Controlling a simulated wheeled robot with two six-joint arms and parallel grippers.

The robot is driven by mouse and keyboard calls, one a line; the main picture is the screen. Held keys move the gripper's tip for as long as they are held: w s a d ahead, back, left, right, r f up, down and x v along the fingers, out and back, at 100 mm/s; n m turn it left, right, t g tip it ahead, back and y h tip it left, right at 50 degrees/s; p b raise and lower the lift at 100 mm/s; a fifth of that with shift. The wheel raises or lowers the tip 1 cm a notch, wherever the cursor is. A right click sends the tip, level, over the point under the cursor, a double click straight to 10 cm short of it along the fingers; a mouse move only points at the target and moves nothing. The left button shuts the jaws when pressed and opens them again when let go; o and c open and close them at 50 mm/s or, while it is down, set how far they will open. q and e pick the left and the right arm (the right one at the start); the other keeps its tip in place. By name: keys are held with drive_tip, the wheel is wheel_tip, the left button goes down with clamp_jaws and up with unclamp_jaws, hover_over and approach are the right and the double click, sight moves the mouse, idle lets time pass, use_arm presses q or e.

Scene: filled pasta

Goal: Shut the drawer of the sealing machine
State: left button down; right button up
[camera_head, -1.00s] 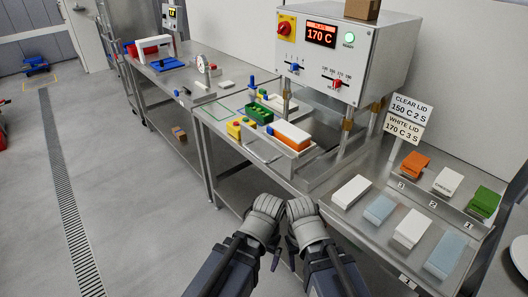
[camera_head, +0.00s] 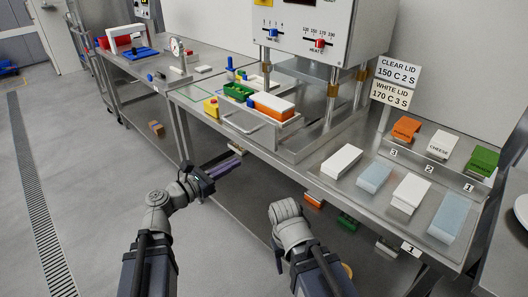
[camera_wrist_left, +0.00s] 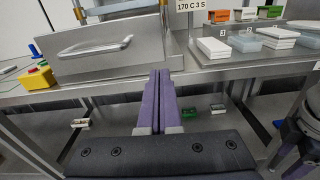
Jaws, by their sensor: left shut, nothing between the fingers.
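The sealing machine (camera_head: 300,38) stands at the back of the steel table. Its drawer (camera_head: 268,137) is pulled out at the front, with a bar handle (camera_head: 238,126) on its front panel. An orange tray with a white lid (camera_head: 272,106) sits in the drawer. The drawer front and handle (camera_wrist_left: 95,46) also show at the upper left in the left wrist view. My left gripper (camera_head: 238,151) is shut and empty, below and in front of the drawer, apart from it. My right gripper (camera_head: 287,210) is folded low in front of the table; its fingers are hidden.
A green tray (camera_head: 238,92) and a yellow button box (camera_head: 211,107) are left of the drawer. White and pale blue blocks (camera_head: 373,178) lie on the table at right, before the lid sign (camera_head: 398,71). Floor (camera_head: 90,190) is clear at left.

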sight(271, 140)
use_arm(q)
drive_tip(key=shift+n, duration=0.3)
drive_tip(key=x, duration=1.3)
drive_tip(key=shift+w+r, duration=0.25)
drive_tip(key=shift+w, duration=0.25)
drive_tip(key=shift+w+d, duration=0.1)
drive_tip(key=x, duration=2.5)
drive_tip(key=shift+w+r, duration=0.2)
drive_tip(key=shift+w, duration=0.15)
use_arm(e)
drive_tip(key=shift+a, duration=0.1)
use_arm(q)
drive_tip(key=shift+w+r, duration=0.15)
drive_tip(key=v, duration=1.4)
drive_tip(key=shift+s+f, duration=0.25)
drive_tip(key=shift+s, duration=0.2)
use_arm(e)
drive_tip(key=shift+a, duration=0.2)
drive_tip(key=shift+f, duration=0.1)
